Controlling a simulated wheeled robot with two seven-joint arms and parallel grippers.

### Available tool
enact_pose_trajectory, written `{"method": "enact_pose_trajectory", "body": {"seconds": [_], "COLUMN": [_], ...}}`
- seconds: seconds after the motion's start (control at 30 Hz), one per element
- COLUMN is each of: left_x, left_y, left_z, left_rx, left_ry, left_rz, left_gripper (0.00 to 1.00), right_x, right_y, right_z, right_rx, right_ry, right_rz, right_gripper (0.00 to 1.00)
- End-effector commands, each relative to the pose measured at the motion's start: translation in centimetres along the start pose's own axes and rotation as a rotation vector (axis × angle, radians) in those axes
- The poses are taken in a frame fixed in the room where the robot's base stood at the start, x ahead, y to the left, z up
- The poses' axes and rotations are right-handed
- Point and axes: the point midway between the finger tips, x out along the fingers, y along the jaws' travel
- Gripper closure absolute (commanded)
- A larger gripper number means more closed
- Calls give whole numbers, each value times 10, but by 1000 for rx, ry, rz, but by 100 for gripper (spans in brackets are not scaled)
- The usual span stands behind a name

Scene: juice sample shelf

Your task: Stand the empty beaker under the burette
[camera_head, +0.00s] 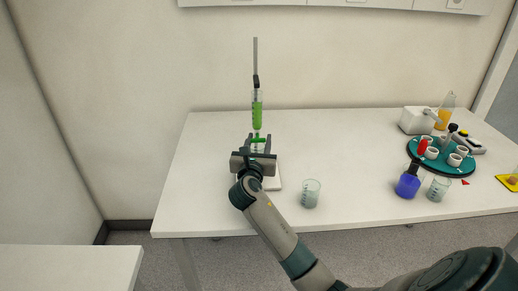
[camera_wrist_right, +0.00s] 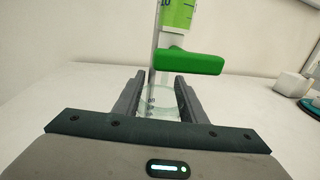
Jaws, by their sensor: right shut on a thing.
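The burette (camera_head: 257,111) holds green liquid and stands upright on its stand, with a white base plate (camera_head: 272,180) on the table. Its green tap also shows in the wrist view (camera_wrist_right: 190,62). My right gripper (camera_head: 258,150) is at the stand, below the tap. In the wrist view my right gripper (camera_wrist_right: 160,88) is shut on a clear glass beaker (camera_wrist_right: 160,104) with dark marks, which looks empty. The beaker is just below the tap. I cannot tell whether its bottom touches the plate. My left gripper is out of view.
Another glass beaker (camera_head: 310,194) stands right of the plate. A blue flask (camera_head: 408,183), a further beaker (camera_head: 439,188), a teal round tray (camera_head: 417,157) with cups, a white device (camera_head: 417,121) and an orange-filled vessel (camera_head: 444,117) are at the right. The table's left side is clear.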

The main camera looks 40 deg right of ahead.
Motion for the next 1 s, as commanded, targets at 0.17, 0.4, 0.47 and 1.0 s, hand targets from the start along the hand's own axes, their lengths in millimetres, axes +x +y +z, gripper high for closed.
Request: {"method": "enact_pose_trajectory", "body": {"seconds": [0.17,0.4,0.47,1.0], "left_x": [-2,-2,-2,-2], "left_y": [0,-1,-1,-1], "left_z": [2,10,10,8], "left_rx": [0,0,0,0], "left_ry": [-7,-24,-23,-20], "left_rz": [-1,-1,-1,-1], "left_gripper": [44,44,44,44], "right_x": [0,0,0,0], "right_y": [0,0,0,0], "right_z": [-22,-29,-29,-31], "right_rx": [-3,-1,-1,-1], "right_ry": [3,0,0,0], "right_rz": [-1,0,0,0], "right_gripper": [87,87,87,44]}}
